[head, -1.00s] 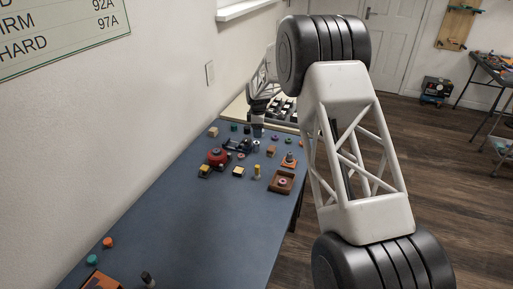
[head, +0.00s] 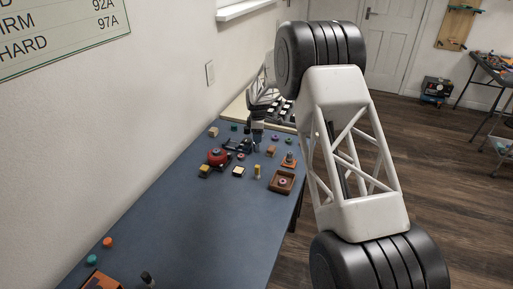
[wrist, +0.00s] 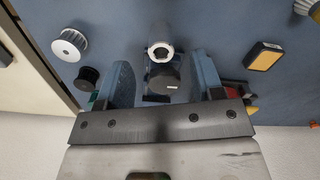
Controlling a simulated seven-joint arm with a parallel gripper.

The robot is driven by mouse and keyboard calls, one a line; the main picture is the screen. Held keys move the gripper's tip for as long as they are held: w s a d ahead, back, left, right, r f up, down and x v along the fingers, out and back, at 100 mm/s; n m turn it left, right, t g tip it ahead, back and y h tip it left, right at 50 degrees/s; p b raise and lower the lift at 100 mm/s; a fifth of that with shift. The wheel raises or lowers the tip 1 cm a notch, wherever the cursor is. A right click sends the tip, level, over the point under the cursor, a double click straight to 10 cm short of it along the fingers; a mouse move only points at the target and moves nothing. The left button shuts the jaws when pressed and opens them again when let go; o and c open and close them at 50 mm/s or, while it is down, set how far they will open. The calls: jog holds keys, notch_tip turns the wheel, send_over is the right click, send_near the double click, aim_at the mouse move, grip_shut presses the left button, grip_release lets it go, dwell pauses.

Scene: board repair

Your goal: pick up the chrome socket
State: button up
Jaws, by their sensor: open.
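The chrome socket (wrist: 160,51) is a shiny, short cylinder with an open end, seen in the wrist view at the upper middle. My gripper (wrist: 160,62) is open, with one blue finger on each side of the socket's line. I see a gap between each finger and the socket. A dark round cylinder (wrist: 163,79) lies just below the socket in the picture, also between the fingers. In the head view my gripper (head: 257,136) is low over the far part of the blue table, and I cannot make out the socket there.
In the wrist view a white toothed pulley (wrist: 70,45) and a dark round part (wrist: 87,77) lie left, and a yellow-topped black block (wrist: 263,56) right. In the head view a red round part (head: 217,157) and a brown tray (head: 282,182) stand nearer. The near table middle is clear.

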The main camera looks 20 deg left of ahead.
jog(key=shift+f, duration=2.65)
jog(key=c, duration=1)
jog(key=shift+r, duration=0.1)
jog(key=shift+r, duration=4.95)
